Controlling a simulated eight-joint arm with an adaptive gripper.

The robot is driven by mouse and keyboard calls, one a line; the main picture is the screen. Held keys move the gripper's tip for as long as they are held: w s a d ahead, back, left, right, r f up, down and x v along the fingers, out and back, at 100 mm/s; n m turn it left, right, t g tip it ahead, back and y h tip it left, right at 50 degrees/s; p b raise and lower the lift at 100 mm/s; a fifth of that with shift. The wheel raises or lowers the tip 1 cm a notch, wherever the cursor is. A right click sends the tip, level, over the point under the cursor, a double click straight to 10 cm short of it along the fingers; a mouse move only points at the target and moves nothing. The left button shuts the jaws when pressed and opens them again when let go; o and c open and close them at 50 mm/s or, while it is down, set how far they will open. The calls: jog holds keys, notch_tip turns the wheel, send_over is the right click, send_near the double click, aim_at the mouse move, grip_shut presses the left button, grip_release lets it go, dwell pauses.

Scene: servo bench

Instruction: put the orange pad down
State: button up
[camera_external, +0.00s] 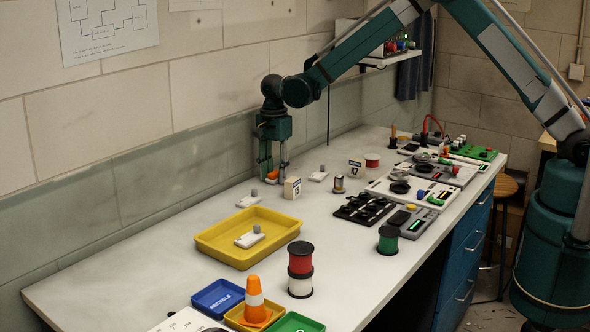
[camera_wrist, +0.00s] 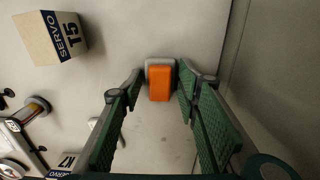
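The orange pad (camera_wrist: 160,84), with grey at its far end and edges, sits between the two green fingertips of my gripper (camera_wrist: 161,78) in the wrist view. The fingertips lie close against its two sides, and my gripper looks shut on it. In the external view my gripper (camera_external: 273,172) points down near the back wall, with the orange pad (camera_external: 274,175) low between its fingers. Whether the pad's underside touches the bench is not clear.
The bench (camera_external: 150,265) has a Servo T5 box (camera_external: 292,188) just right of my gripper. A yellow tray (camera_external: 212,246) holding a small white part lies in front. The wall is close behind. Bare bench lies left of the tray.

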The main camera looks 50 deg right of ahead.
aim_at(273, 173)
jog(key=shift+o, duration=0.5)
jog(key=shift+r, duration=0.2)
notch_tip(273, 173, up, 12)
jog(key=shift+p, duration=0.35)
dwell(0.7)
jog(key=s+d+r+n+t, duration=0.2)
jog(key=s+d+r+n, duration=0.3)
jog(key=s+r, duration=0.65)
jog(key=s+d+r+n+t, duration=0.1)
jog(key=s+d+r+n, duration=0.3)
jog(key=s+d+r, duration=0.5)
jog(key=s+d+n+t, duration=0.1)
jog(key=s+n, duration=0.2)
jog(key=s, duration=0.7)
jog(key=s+d+f+n+t, duration=0.1)
jog(key=s+d+n, duration=0.1)
jog(key=s, duration=0.9)
jog(key=s+d+f+n+t, duration=0.1)
jog(key=s+n, duration=0.3)
jog(key=s, duration=0.6)
jog(key=shift+s+d+t, duration=0.35)
jog(key=shift+d+t, duration=0.1)
jog(key=shift+t, duration=0.15)
